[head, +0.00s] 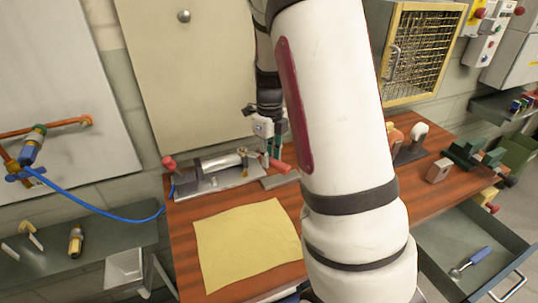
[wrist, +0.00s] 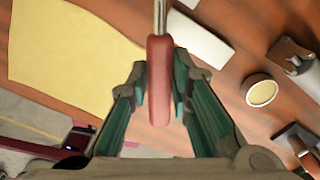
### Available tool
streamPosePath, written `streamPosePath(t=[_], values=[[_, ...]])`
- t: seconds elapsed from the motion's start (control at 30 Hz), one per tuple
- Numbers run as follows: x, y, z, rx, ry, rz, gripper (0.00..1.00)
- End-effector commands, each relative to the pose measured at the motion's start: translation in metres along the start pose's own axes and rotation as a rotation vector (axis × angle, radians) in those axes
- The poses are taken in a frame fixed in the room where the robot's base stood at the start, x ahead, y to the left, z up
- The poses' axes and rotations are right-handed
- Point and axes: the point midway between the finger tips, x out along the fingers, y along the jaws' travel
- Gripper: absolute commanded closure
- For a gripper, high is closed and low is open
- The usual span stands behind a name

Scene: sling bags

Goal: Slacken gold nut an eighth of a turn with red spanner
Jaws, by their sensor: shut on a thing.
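My gripper (wrist: 160,88) is shut on the red handle of the red spanner (wrist: 159,100); its green fingers are on both sides of the handle. The spanner's steel shank runs out of the top of the wrist view, so its jaw is hidden there. In the head view my gripper (head: 274,157) is at the right end of a metal fixture (head: 190,188) on the bench, with the red handle (head: 279,166) beside it. A small gold part, apparently the gold nut (head: 244,154), is at the right end of the fixture's steel cylinder (head: 220,162). I cannot tell whether the spanner's jaw is around it.
A yellow cloth (head: 245,245) lies on the wooden bench (head: 184,240) in front of the fixture. A blue hose (head: 95,207) runs to the fixture from the left. An open drawer (head: 440,240) holds a blue-handled tool (head: 470,262). My arm hides the bench's middle.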

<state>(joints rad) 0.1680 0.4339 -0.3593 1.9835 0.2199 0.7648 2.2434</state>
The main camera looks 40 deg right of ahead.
Motion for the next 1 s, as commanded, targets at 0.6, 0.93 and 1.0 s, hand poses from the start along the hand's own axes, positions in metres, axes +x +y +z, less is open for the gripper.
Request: streamPosePath(t=[0.6,0.93,1.0], values=[[0.043,0.000,0.001,-0.001,0.000,-0.001,1.00],[0.056,0.000,0.000,-0.001,0.000,-0.002,1.00],[0.056,0.000,0.000,-0.001,0.000,-0.002,1.00]])
